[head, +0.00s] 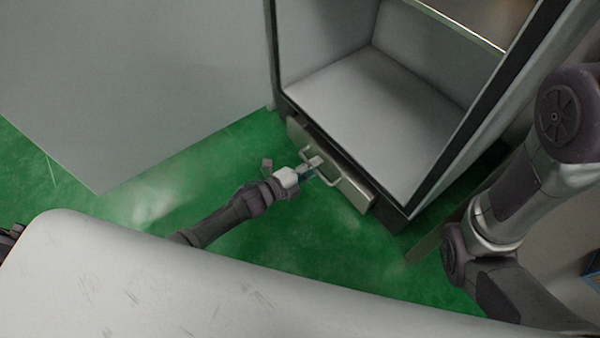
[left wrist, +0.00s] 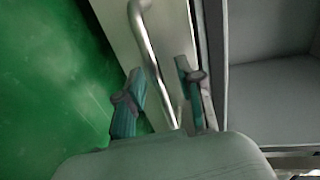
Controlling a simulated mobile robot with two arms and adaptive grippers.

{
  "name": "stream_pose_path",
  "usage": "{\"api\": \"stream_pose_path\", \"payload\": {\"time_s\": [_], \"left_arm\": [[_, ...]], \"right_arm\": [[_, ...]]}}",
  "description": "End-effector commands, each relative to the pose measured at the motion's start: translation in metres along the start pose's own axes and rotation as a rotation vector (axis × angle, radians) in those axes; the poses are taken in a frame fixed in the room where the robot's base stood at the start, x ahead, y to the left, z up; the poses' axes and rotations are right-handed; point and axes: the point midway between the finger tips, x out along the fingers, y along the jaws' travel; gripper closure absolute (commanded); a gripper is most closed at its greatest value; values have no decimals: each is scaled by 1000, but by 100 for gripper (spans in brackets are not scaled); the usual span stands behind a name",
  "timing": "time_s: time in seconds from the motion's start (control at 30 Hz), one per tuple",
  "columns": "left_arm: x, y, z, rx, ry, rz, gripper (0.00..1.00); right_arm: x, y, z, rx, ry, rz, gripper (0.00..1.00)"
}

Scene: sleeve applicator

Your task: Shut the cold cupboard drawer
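The cold cupboard (head: 345,85) stands open-fronted at the top of the head view. Its low metal drawer (head: 352,187) sits under the grey compartment, and the front appears to stand a little out from the base. A bar handle (head: 328,182) is on the drawer front. My left gripper (head: 308,171) is at this handle. In the left wrist view its two fingers (left wrist: 162,98) are apart, one on each side of the handle bar (left wrist: 153,55), with gaps showing. Contact with the bar cannot be told. My right gripper is outside both views.
A pale worktop (head: 150,285) crosses the front, below my left arm. A large grey panel (head: 130,80) stands to the left. Green floor (head: 240,155) lies clear before the drawer. My right arm is at the right.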

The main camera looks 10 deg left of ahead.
Motion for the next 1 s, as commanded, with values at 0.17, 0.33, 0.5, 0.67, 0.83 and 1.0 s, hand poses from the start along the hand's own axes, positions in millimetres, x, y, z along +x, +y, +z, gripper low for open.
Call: {"api": "stream_pose_path", "payload": {"time_s": [0.17,0.33,0.5,0.67,0.83,1.0], "left_arm": [[-36,2,0,2,1,5,63],[-72,2,-1,0,1,5,63],[-98,1,-1,0,1,4,63],[-109,0,-1,0,1,2,63],[-110,0,-1,0,2,2,63],[-110,0,-1,0,2,2,63]], "right_arm": [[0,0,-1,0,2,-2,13],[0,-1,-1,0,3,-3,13],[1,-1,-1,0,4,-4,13],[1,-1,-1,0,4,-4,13],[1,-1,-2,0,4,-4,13],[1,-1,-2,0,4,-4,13]]}}
